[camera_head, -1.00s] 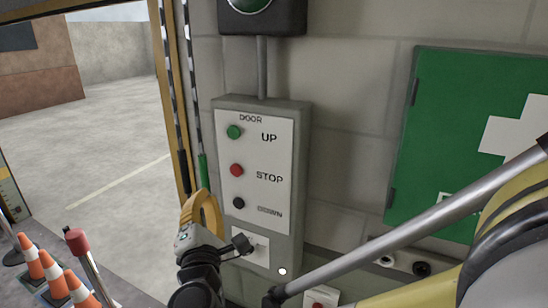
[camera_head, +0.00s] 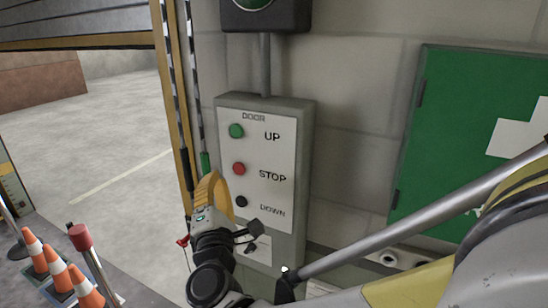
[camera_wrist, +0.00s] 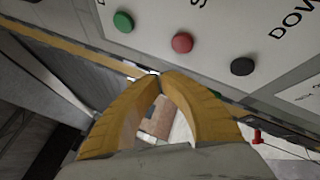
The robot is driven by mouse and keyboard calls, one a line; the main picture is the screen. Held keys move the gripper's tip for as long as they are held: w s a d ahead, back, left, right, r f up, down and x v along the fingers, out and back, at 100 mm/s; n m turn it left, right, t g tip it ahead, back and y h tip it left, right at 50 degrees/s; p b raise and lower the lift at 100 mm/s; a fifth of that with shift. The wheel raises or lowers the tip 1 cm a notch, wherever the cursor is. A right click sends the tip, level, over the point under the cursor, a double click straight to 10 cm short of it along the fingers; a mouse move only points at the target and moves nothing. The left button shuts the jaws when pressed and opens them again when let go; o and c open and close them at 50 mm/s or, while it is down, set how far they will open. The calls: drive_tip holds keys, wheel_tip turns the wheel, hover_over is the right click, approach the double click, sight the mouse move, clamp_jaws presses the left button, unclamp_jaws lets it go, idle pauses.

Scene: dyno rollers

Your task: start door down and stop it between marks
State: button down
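The grey door control box (camera_head: 306,160) hangs on the wall with a green UP button (camera_head: 236,131), a red STOP button (camera_head: 239,168) and a black DOWN button (camera_head: 241,201). The three buttons also show in the wrist view, with STOP (camera_wrist: 182,43) in the middle. The grey slatted door (camera_head: 75,30) shows across the top of the opening. Black-and-white striped strips (camera_head: 168,75) run down beside the yellow door post, with a green piece (camera_head: 205,161) on one. My gripper (camera_wrist: 159,75) has its yellow fingertips together, empty, just in front of the panel, near STOP and DOWN; contact is not visible.
A dark box with a green lamp (camera_head: 255,12) is above the panel. A green first-aid cabinet (camera_head: 455,130) is at right. Orange cones (camera_head: 57,275) and a red-topped post (camera_head: 80,237) stand at lower left. The floor beyond the opening is clear.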

sight(229, 161)
drive_tip(key=shift+w+d, duration=0.25)
drive_tip(key=shift+w, duration=0.35)
drive_tip(key=shift+w+d, duration=0.3)
drive_tip(key=shift+w, duration=0.35)
drive_tip(key=shift+w+d, duration=0.25)
drive_tip(key=shift+w, duration=0.35)
drive_tip(key=shift+w+d+b, duration=0.15)
drive_tip(key=shift+w+b, duration=0.25)
drive_tip(key=shift+w+d, duration=0.15)
drive_tip(key=shift+w, duration=0.2)
idle(0.6)
drive_tip(key=shift+s, duration=0.15)
idle(0.4)
drive_tip(key=shift+s+a, duration=0.3)
drive_tip(key=shift+s, duration=0.35)
drive_tip(key=s, duration=0.1)
drive_tip(key=s+a, duration=0.1)
drive_tip(key=s, duration=0.1)
drive_tip(key=s+a+b, duration=0.1)
drive_tip(key=shift+s, duration=0.3)
